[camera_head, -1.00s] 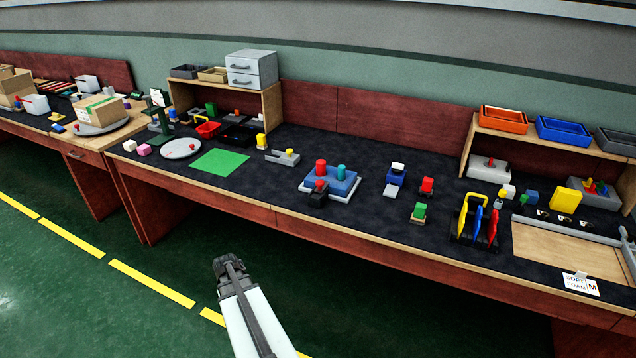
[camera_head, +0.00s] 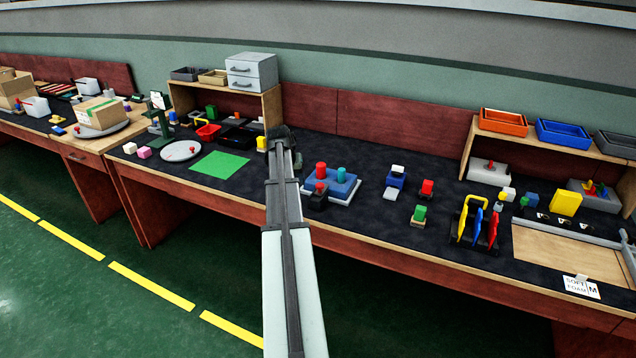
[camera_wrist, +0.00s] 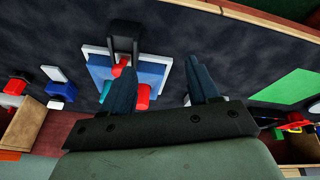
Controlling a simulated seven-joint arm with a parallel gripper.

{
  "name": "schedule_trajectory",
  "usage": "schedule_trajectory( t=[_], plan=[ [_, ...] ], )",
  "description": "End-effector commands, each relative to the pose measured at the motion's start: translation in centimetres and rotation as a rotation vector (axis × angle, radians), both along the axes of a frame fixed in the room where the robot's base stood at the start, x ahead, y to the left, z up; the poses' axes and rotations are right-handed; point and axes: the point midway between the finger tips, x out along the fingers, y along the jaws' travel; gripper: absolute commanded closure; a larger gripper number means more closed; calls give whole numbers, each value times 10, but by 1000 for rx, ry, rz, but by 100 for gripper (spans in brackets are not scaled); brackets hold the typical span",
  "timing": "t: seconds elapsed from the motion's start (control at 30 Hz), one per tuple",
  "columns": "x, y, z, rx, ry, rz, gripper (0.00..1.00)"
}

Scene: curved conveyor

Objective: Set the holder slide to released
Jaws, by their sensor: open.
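My gripper (camera_wrist: 163,62) is open, with two dark blue fingers and nothing visible between them. In the head view it is over the bench, and my arm hides the spot where a grey rail with a yellow knob lay. A blue fixture (camera_head: 345,184) on a pale plate carries a red and a teal peg. A black block (camera_head: 317,199) with a red knob sits at its front left. In the wrist view the blue fixture (camera_wrist: 152,76) and black block (camera_wrist: 120,36) are beside and partly behind the left finger. I cannot tell which part is the holder slide.
A green mat (camera_head: 219,164) lies left of my arm; it also shows in the wrist view (camera_wrist: 290,87). A yellow block (camera_head: 261,143) stands close to my wrist. Several coloured blocks and a tool rack (camera_head: 475,232) stand to the right.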

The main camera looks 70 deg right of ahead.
Motion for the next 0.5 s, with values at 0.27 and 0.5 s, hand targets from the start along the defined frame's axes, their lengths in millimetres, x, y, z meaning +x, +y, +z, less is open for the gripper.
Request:
schedule_trajectory(
  t=[0.27,0.5],
  plan=[
    [7,-51,74,-45,-21,-270,40],
    [-3,-63,77,-45,-17,-603,40]
  ],
)
